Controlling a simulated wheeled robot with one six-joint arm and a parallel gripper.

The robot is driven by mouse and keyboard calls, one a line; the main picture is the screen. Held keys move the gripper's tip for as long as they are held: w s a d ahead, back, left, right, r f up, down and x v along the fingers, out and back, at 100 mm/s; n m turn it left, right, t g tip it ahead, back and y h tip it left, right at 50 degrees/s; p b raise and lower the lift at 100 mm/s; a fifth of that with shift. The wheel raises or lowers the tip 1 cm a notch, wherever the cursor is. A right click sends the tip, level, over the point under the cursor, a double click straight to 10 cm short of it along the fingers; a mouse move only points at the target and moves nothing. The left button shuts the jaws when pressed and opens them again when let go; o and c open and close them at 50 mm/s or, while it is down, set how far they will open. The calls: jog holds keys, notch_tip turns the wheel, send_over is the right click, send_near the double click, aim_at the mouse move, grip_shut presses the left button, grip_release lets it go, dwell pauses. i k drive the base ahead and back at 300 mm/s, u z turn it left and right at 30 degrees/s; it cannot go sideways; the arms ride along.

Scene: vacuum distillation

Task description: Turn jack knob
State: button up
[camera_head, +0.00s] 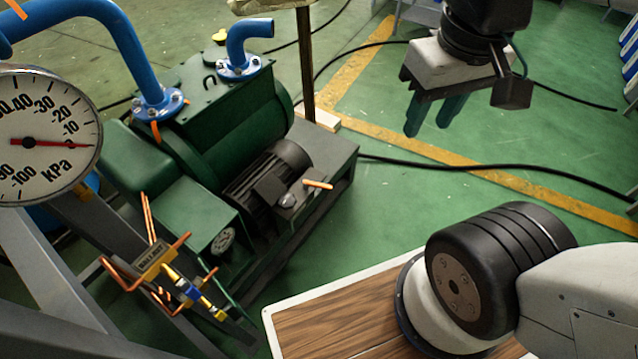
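No part that I can surely tell as a jack knob shows in this view; a jack may be out of frame or hidden. My gripper (429,128) hangs at the upper right with its green fingers pointing down. The fingers are apart, with a narrow gap between them and nothing in it. It is over the green floor, to the right of the pump and touching nothing.
A green vacuum pump (240,140) with a blue pipe (131,50) stands left of centre. A round gauge (45,138) is at the left edge, above copper tubing with a blue-and-yellow valve (187,289). A black cable (480,170) crosses the open floor on the right.

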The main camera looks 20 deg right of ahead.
aim_at(287, 201)
jog(key=z, duration=1.3)
jog(key=k, duration=0.8)
jog(key=u, duration=1.25)
